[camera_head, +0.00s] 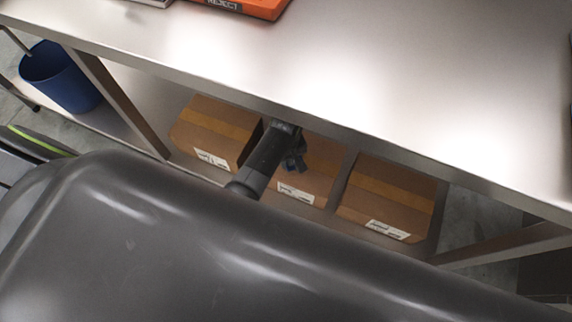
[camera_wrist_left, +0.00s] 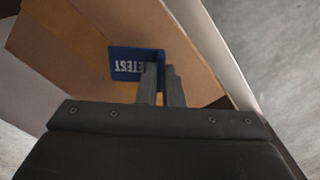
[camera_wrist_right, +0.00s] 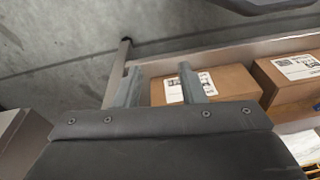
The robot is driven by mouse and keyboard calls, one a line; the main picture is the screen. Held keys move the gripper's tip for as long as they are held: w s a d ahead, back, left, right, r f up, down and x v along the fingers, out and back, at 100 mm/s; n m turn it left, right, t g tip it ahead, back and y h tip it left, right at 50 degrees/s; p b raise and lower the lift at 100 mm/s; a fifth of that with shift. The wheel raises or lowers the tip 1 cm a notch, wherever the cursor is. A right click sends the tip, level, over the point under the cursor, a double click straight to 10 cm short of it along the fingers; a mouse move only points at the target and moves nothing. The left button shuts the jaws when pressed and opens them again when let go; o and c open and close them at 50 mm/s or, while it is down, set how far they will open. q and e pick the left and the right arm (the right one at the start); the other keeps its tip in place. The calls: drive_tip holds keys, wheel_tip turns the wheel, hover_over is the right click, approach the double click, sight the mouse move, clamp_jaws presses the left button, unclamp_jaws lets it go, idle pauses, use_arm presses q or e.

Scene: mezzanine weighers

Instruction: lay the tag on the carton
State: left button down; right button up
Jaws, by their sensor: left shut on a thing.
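My left gripper (camera_head: 294,160) is in front of the middle carton (camera_head: 318,155), under the bench edge. In the left wrist view, the left gripper (camera_wrist_left: 160,68) is shut on a blue tag (camera_wrist_left: 124,62) with white lettering that ends in "ETEST". The tag is over the brown face of a carton (camera_wrist_left: 85,35); I cannot tell whether it touches. My right gripper (camera_wrist_right: 160,80) is open and empty in the right wrist view, with a labelled carton (camera_wrist_right: 232,82) beyond its fingers. The right gripper does not show in the head view.
Cartons stand left (camera_head: 215,130) and right (camera_head: 388,195) of the middle one on the low shelf (camera_head: 135,130). The steel bench top (camera_head: 400,70) overhangs them. A blue bin (camera_head: 62,78) stands at the left. An orange tray (camera_head: 262,8) marked "REJECT" is on the bench.

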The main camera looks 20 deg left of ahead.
use_arm(q)
drive_tip(key=shift+f+b, duration=0.3)
drive_tip(key=shift+f, duration=1)
use_arm(e)
drive_tip(key=shift+w+a+r+t, duration=0.15)
drive_tip(key=shift+w+r+t, duration=0.2)
drive_tip(key=shift+r, duration=0.2)
use_arm(q)
drive_tip(key=shift+f, duration=0.2)
drive_tip(key=c, duration=1.6)
unclamp_jaws()
drive_tip(key=shift+r, duration=0.15)
use_arm(e)
drive_tip(key=shift+r, duration=0.1)
